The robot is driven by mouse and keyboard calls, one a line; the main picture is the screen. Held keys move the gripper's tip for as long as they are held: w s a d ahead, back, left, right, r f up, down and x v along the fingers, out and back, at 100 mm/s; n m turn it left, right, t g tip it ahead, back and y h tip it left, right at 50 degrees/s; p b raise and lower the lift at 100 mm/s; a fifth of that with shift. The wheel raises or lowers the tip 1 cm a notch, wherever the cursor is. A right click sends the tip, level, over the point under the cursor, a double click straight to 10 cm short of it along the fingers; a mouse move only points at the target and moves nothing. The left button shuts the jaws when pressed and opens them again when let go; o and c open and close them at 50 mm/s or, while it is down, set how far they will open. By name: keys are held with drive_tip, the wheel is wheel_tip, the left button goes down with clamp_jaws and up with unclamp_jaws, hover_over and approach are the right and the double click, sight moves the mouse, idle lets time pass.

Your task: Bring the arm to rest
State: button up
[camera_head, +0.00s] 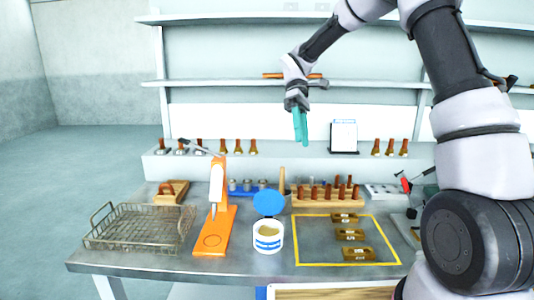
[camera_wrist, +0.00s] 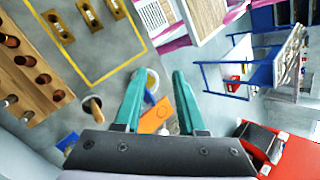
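My gripper (camera_head: 300,140) hangs in the air above the back part of the workbench, teal fingers pointing down, in the head view. My arm (camera_head: 450,60) reaches in from the right and bends over at the top. In the wrist view my gripper (camera_wrist: 159,76) has its two teal fingers apart with nothing held between them. The white tub (camera_head: 268,237) and the orange press (camera_head: 214,232) are on the bench below, apart from the gripper.
A wire basket (camera_head: 140,228) stands at the bench's left. A wooden rack (camera_head: 325,201) of brown-handled tools is at the back. A yellow-outlined area (camera_head: 310,247) holds several brass blocks. Wall shelves (camera_head: 220,84) run behind the gripper. A blue-framed table (camera_wrist: 248,75) stands farther off.

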drive_tip(key=s+d+r+m+t+y, duration=0.2)
drive_tip(key=s+d+r+m+t, duration=1)
drive_tip(key=s+d+m+t, duration=0.2)
drive_tip(key=shift+s+d+m+t+y, duration=0.35)
drive_tip(key=shift+s+d+m, duration=0.25)
drive_tip(key=shift+s+m, duration=0.45)
